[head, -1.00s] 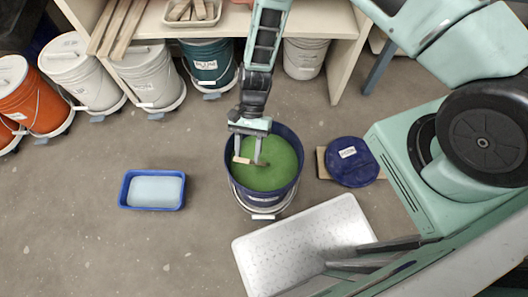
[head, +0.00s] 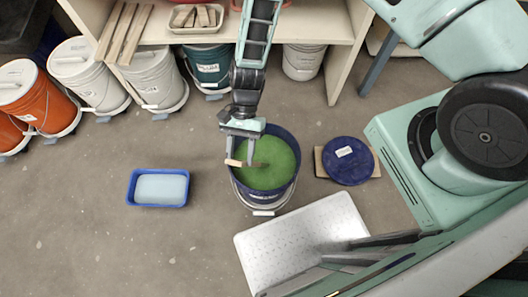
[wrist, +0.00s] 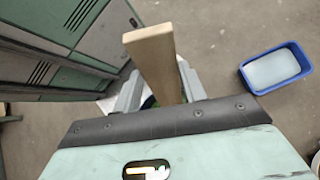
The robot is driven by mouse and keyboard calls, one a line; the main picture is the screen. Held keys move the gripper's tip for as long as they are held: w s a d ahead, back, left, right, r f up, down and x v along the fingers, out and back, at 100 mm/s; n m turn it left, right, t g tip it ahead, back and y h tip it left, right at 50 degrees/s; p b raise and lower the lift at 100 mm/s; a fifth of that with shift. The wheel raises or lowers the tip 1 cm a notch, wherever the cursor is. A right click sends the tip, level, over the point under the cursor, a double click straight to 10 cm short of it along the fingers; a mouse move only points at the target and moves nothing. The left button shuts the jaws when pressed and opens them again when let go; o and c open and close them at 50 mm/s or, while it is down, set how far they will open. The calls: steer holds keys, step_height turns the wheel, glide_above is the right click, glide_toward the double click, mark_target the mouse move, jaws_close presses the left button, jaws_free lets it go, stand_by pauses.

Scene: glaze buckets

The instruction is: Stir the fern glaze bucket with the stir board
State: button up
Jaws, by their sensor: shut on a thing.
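The dark blue bucket (head: 236,187) stands on the floor, open and filled with bright green glaze (head: 275,157). My gripper (head: 240,153) is over the left part of the bucket. It is shut on the wooden stir board (head: 233,162), whose pale top end shows at the fingers. In the wrist view the board (wrist: 153,60) sticks up between the fingers. The board's lower end is hidden in the head view, so its depth in the glaze cannot be told. A bit of green shows behind the fingers in the wrist view.
A blue tub of pale liquid (head: 160,187) stands to the left. A dark blue lid (head: 348,161) lies on a board to the right. A white perforated tray (head: 300,240) is in front. Several buckets and a shelf (head: 335,25) with wooden slats are behind.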

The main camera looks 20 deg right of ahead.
steer(key=shift+s+a+r+p, duration=0.45)
steer(key=shift+r+p, duration=0.7)
steer(key=shift+r, duration=0.5)
steer(key=shift+s+a+r+p, duration=0.4)
steer(key=shift+a+r+p, duration=0.2)
steer(key=shift+r+p, duration=0.8)
steer(key=shift+s+a+r+p, duration=0.45)
steer(key=shift+r+p, duration=0.45)
steer(key=shift+r, duration=0.95)
steer(key=shift+r+p, duration=1.9)
steer(key=shift+r, duration=0.6)
